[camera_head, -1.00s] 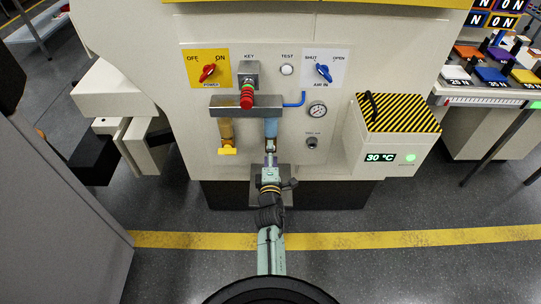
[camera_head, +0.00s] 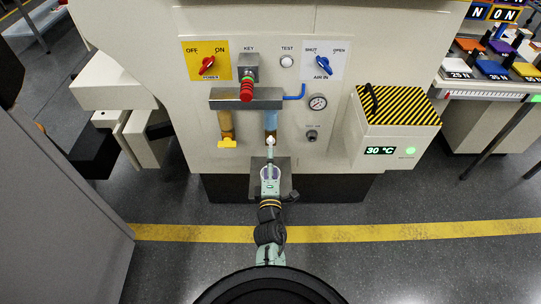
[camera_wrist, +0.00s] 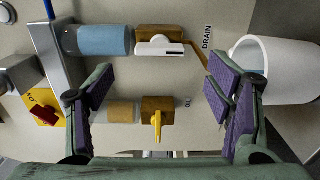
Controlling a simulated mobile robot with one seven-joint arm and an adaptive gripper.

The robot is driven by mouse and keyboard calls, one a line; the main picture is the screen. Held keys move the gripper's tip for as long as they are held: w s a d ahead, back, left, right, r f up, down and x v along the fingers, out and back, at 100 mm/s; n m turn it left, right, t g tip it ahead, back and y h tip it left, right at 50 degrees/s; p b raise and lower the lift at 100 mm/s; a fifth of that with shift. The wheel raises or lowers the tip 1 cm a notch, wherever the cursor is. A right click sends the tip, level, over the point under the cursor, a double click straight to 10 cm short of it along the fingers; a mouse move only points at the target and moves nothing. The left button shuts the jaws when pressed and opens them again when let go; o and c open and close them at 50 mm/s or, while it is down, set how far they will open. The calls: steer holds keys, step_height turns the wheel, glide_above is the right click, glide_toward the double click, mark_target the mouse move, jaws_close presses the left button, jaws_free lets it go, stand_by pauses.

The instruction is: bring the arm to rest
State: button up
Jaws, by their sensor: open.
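My arm (camera_head: 270,215) reaches forward from the bottom of the head view toward the machine panel. In the wrist view my gripper (camera_wrist: 160,85) is open, with its purple-padded fingers wide apart and nothing between them. Beyond the fingers are a blue-filled bowl (camera_wrist: 102,41) with a white-handled drain valve (camera_wrist: 160,48) and an amber bowl (camera_wrist: 123,111) with a yellow-handled valve (camera_wrist: 157,122). I see no contact with either valve. In the head view the fingertips are too small to make out.
A white bucket (camera_wrist: 275,68) stands close beyond the right finger in the wrist view. The panel carries a red power knob (camera_head: 208,62), a blue air knob (camera_head: 323,65) and a gauge (camera_head: 317,102). A striped-top box (camera_head: 395,110) juts out at right. Floor in front is clear.

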steer(key=shift+s, duration=0.3)
